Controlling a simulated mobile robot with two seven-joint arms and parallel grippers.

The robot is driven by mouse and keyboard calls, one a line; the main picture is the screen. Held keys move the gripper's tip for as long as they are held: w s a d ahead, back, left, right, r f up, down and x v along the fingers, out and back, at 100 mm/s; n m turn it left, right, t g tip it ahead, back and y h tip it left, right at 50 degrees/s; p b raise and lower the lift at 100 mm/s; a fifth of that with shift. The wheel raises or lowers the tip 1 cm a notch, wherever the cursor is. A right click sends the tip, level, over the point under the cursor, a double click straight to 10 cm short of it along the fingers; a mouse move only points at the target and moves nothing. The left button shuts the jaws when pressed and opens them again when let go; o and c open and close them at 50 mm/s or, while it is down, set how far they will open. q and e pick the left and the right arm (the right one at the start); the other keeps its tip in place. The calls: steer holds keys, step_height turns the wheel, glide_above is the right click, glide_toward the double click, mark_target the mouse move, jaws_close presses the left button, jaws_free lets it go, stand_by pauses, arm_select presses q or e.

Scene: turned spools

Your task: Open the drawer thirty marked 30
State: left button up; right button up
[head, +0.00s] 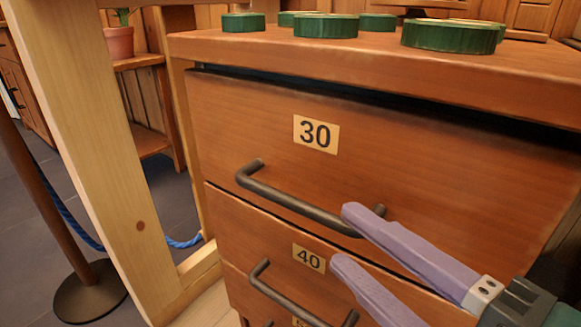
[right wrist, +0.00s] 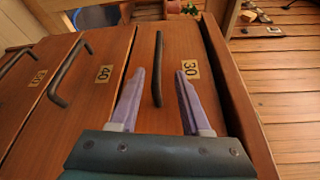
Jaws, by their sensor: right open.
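The drawer thirty (head: 240,120) is the wooden top drawer of a cabinet, with a cream label "30" (head: 316,134) and a dark bar handle (head: 295,203). Its front looks about in line with the drawer below. My right gripper (head: 345,236) is open, its pale purple fingers at the right end of this handle. In the right wrist view, the handle (right wrist: 158,70) shows between the two spread fingers (right wrist: 162,72), one on each side, not clamped. I cannot tell whether either finger touches it. My left gripper is not in view.
Drawer 40 (head: 235,230) with its own handle (head: 290,296) lies just below. Several green round spools stand on the cabinet top (head: 270,48). A pale wooden post (head: 95,130) stands at the left, with a dark stanchion base (head: 90,292) beside it.

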mark_target(305, 214)
steer(key=shift+w+a+f, duration=0.1)
steer(key=shift+w+a, duration=0.2)
steer(key=shift+w, duration=0.1)
steer(key=x, duration=0.8)
steer(key=shift+a+f, duration=0.15)
jaws_close()
stand_by(0.9)
